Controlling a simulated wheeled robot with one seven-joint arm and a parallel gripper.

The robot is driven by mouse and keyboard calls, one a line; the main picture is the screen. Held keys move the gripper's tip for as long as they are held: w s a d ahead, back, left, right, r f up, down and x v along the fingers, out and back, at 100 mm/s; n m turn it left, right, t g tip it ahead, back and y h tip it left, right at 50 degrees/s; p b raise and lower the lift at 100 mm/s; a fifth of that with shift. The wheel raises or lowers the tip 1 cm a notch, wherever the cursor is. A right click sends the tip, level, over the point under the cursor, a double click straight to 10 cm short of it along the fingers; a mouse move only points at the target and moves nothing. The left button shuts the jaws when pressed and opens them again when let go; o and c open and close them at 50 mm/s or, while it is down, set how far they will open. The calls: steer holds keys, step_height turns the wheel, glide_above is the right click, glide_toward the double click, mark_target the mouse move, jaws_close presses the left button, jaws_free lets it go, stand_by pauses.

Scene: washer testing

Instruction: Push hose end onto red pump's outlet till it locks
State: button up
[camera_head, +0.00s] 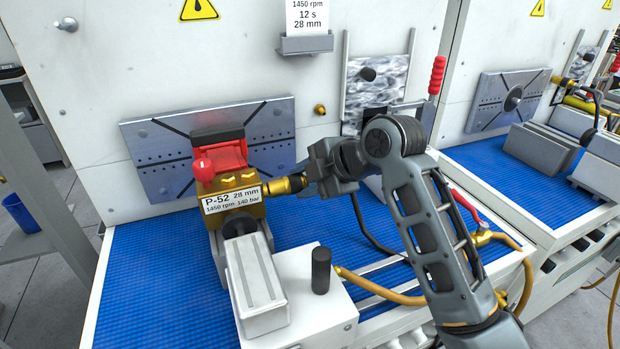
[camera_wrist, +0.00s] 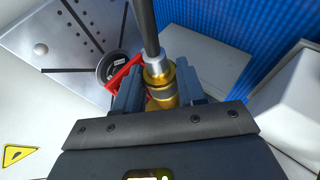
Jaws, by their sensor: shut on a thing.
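The red pump (camera_head: 220,162) has a red upper part, a brass-yellow body and a label reading P-52, 28 mm. It stands on the blue mat in front of a drilled metal plate. A brass fitting (camera_head: 284,186) sticks out of its right side towards my gripper (camera_head: 306,180). In the wrist view, my gripper (camera_wrist: 158,92) is shut on the brass hose end (camera_wrist: 161,92), and a dark hose (camera_wrist: 146,25) runs up from it. A red part (camera_wrist: 125,78) shows behind the left finger. The meeting point is largely hidden, so I cannot tell whether the hose end is seated or locked.
A grey clamp block (camera_head: 255,280) and a black knob (camera_head: 321,268) stand in front of the pump. A red-handled lever (camera_head: 436,78) rises behind my arm. Yellow hose (camera_head: 385,298) lies at the front right. The blue mat (camera_head: 150,275) is clear at left.

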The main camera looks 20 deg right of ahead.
steer(key=shift+a, duration=0.25)
steer(key=o, duration=1.2)
steer(key=shift+o, duration=0.2)
steer(key=b+v, duration=0.1)
steer(key=v, duration=0.6)
steer(key=shift+s+d+r, duration=0.25)
steer(key=shift+s, duration=0.05)
